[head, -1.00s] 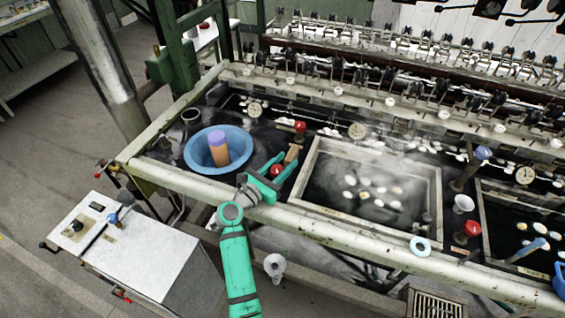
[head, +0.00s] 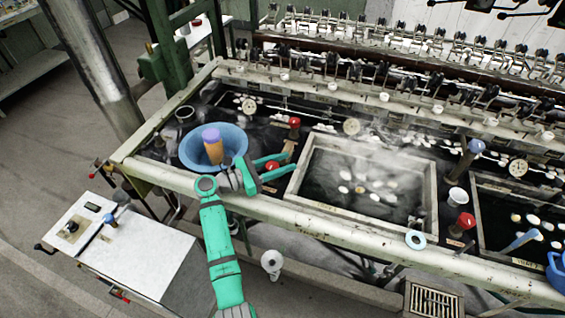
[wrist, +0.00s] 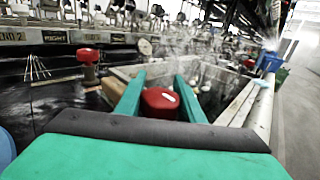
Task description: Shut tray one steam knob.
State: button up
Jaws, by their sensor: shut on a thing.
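A red steam knob (head: 272,166) stands by the front rail, between the blue bowl and the near steaming tray. My gripper (head: 284,163) reaches over the rail with one finger on each side of this knob. The wrist view shows the red knob (wrist: 160,103), with a white mark on top, held between the two green fingers (wrist: 160,75). My gripper is shut on it. The knob's lower part and stem are hidden. The tray (head: 310,150) just right of the knob holds water and pale cocoons. I cannot read a tray number.
A second red knob (head: 294,122) stands behind, and another (head: 465,221) at right. The blue bowl (head: 236,152) with an orange and purple cylinder is close left of my gripper. The rail (head: 330,226) runs under my arm.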

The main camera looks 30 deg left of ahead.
jog(key=shift+f, duration=0.1)
jog(key=o, duration=1.1)
jog(key=shift+c, duration=0.2)
jog(key=v, duration=1.1)
